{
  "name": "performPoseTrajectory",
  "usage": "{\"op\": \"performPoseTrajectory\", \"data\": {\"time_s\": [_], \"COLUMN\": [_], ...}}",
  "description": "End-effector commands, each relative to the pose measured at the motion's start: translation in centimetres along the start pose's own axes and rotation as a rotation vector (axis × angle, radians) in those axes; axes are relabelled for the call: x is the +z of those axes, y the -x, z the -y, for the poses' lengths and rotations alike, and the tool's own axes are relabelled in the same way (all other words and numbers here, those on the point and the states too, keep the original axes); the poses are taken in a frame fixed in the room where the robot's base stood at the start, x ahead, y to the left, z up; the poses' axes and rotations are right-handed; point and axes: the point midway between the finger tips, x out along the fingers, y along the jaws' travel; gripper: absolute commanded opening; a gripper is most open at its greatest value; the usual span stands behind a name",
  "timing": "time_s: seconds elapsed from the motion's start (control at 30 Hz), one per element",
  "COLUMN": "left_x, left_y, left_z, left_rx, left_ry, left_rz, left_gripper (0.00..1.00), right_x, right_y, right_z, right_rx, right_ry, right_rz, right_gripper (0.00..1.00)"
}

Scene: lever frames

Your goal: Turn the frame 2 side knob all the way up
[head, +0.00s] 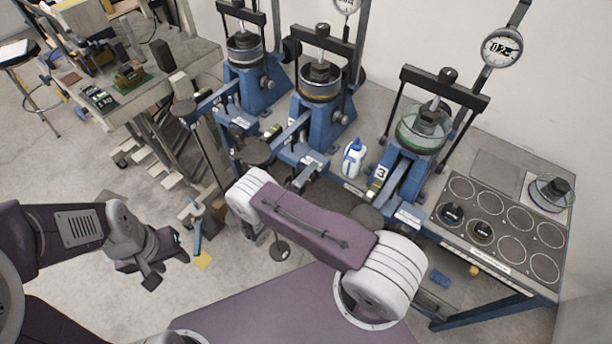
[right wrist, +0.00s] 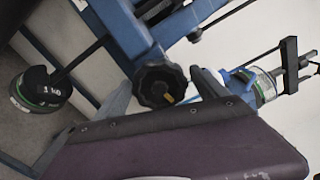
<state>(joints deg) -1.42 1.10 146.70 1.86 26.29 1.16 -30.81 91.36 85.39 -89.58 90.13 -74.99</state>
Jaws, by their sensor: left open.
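Frame 2 (head: 325,118) is the middle blue lever frame on the bench in the head view. A black lobed knob (right wrist: 160,85) with a small yellow mark is in the middle of the right wrist view; it looks like frame 2's side knob, though no label shows beside it. My right gripper (right wrist: 164,78) has its grey fingers apart, one on each side of the knob, with gaps visible; contact cannot be told. In the head view my right arm hides this gripper and the knob. My left gripper (head: 152,267) is open and empty above the floor.
Frame 3 (head: 408,150) stands right of frame 2, with a white and blue bottle (head: 354,158) between them. Frame 1 (head: 258,88) stands to the left. A 1 kg weight (right wrist: 40,88) hangs left of the knob. A tray of round recesses (head: 500,222) lies at right.

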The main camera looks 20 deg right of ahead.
Motion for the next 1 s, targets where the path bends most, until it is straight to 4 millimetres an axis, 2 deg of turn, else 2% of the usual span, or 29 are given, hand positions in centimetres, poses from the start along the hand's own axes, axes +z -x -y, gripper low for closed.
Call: {"op": "performPoseTrajectory", "data": {"time_s": [0.27,0.7,1.0], "left_x": [0.0,0.1,0.1], "left_y": [0.0,-1.4,-1.4], "left_z": [0.0,0.0,0.0], "left_rx": [0.0,0.0,0.0], "left_ry": [0.0,0.0,0.0], "left_rz": [-0.001,-0.001,-0.001], "left_gripper": [0.42,0.42,0.42], "right_x": [0.0,0.0,0.0], "right_y": [0.2,5.8,6.1], "right_z": [0.0,-0.1,0.0], "right_rx": [0.002,0.002,0.002], "right_ry": [0.003,0.004,0.005], "right_rz": [0.001,0.003,0.001], "right_gripper": [0.82,0.82,0.82]}}
